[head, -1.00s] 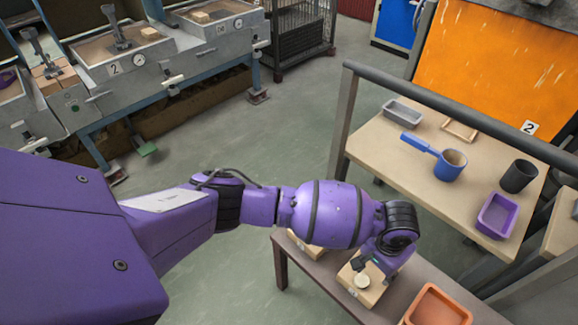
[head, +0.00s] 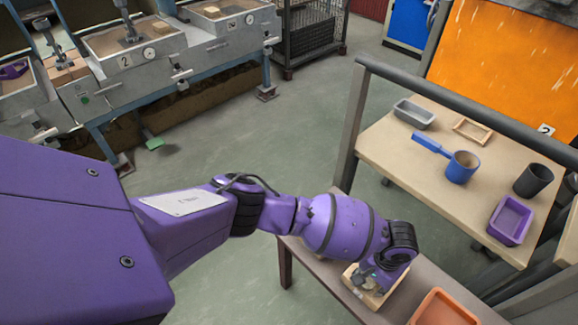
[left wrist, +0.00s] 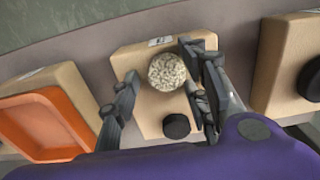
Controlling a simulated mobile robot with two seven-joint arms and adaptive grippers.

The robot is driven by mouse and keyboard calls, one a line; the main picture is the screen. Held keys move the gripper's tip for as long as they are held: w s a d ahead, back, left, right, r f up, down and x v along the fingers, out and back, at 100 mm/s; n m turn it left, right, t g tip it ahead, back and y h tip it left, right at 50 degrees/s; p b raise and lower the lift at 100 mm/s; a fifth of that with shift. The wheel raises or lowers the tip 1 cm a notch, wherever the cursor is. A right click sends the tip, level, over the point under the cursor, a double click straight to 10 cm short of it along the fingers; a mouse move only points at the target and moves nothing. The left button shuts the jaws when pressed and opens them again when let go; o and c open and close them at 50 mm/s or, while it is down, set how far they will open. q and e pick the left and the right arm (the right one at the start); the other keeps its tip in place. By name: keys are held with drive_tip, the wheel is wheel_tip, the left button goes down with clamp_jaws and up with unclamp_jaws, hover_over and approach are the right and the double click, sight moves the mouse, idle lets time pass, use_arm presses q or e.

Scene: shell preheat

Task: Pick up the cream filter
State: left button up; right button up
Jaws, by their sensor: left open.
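The cream filter (left wrist: 167,72) is a round, pale, speckled piece in the left wrist view, over a light wooden block (left wrist: 150,118). My left gripper (left wrist: 164,84) is open, with one finger on each side of the filter. The right-hand finger looks very close to its edge; I cannot tell whether it touches. A black round disc (left wrist: 176,126) lies on the same block, nearer my wrist. In the head view my left gripper (head: 372,279) is down at the block (head: 376,299) and mostly hides the filter.
An orange tray (left wrist: 40,122) is beside the block, and another block (left wrist: 285,60) with a dark round piece stands on the other side.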

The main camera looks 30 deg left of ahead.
use_arm(q)
drive_tip(key=shift+w+r, duration=0.15)
drive_tip(key=shift+c, duration=0.4)
drive_tip(key=c, duration=0.7)
drive_tip(key=shift+r, duration=0.1)
